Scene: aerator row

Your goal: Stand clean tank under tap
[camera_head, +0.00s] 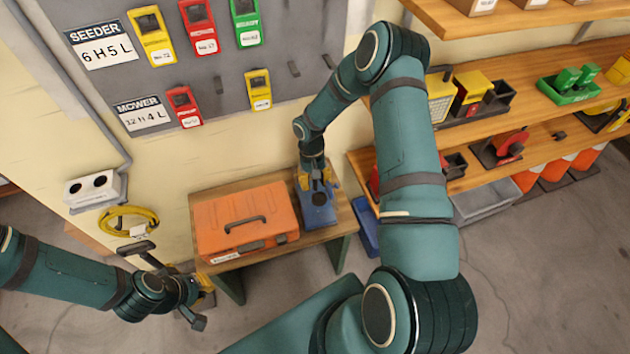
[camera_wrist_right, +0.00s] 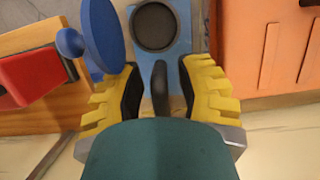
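A blue tank-like container (camera_head: 318,214) with a dark round opening sits at the right end of a small wooden bench. In the right wrist view its blue top (camera_wrist_right: 181,38) shows the dark round mouth, with a blue disc, perhaps a cap, to its left. My right gripper (camera_head: 316,181) is low over the container's far end. In the wrist view its yellow fingers (camera_wrist_right: 158,88) stand apart on either side of a dark curved handle, with gaps on both sides. My left gripper (camera_head: 196,293) is low at the lower left; its fingertips are unclear. I cannot make out a tap.
An orange toolbox (camera_head: 246,222) fills the bench's left part, close beside the container. Shelves (camera_head: 480,170) with bins stand at the right. A blue tray (camera_head: 366,228) and a grey bin (camera_head: 484,204) are lower down. A yellow coil (camera_head: 130,220) hangs on the left wall.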

